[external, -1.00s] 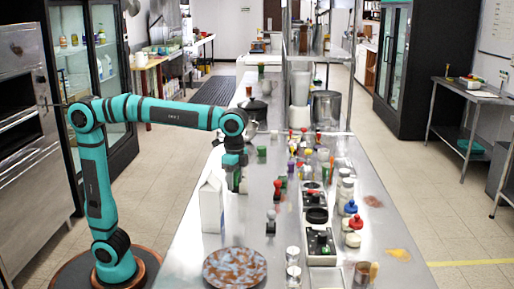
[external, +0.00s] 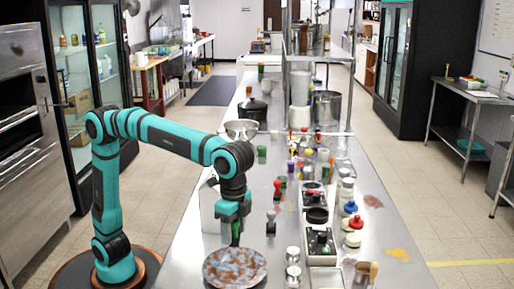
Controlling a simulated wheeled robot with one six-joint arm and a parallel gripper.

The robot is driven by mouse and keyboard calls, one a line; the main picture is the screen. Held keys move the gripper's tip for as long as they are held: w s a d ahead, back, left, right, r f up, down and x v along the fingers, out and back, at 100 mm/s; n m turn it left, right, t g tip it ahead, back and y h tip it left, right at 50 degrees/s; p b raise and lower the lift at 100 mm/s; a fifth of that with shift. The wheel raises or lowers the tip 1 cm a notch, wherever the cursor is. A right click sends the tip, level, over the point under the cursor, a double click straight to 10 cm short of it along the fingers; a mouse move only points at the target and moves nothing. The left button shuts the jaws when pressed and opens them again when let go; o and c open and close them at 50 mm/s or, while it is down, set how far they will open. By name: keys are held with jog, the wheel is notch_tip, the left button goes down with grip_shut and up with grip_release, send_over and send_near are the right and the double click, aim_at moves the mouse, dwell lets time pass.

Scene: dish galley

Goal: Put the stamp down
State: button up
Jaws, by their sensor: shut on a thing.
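My gripper (external: 235,208) is over the steel counter, between the white carton and a small grey-handled stamp (external: 271,222). It is shut on a stamp (external: 236,234), of which only a narrow dark green part shows below the jaws. The held stamp points down, just behind a round mottled brown and blue plate (external: 234,266). I cannot tell whether its lower end touches the counter. A red-topped stamp (external: 277,190) stands farther back on the right.
A white carton (external: 209,212) stands close to the left of my gripper, partly hidden. Ink pads (external: 319,240), jars (external: 293,270) and several coloured-top items crowd the right side. A pot (external: 254,112) and metal bowl (external: 240,129) stand farther back.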

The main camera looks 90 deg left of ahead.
jog(key=shift+s+d+f, duration=0.1)
jog(key=shift+d+f, duration=0.05)
jog(key=shift+d, duration=0.2)
jog(key=shift+f, duration=4.9)
jog(key=o, duration=1)
jog(key=shift+f, duration=0.1)
jog(key=shift+c, duration=0.2)
notch_tip(320, 180, up, 12)
jog(key=shift+a+r, duration=0.1)
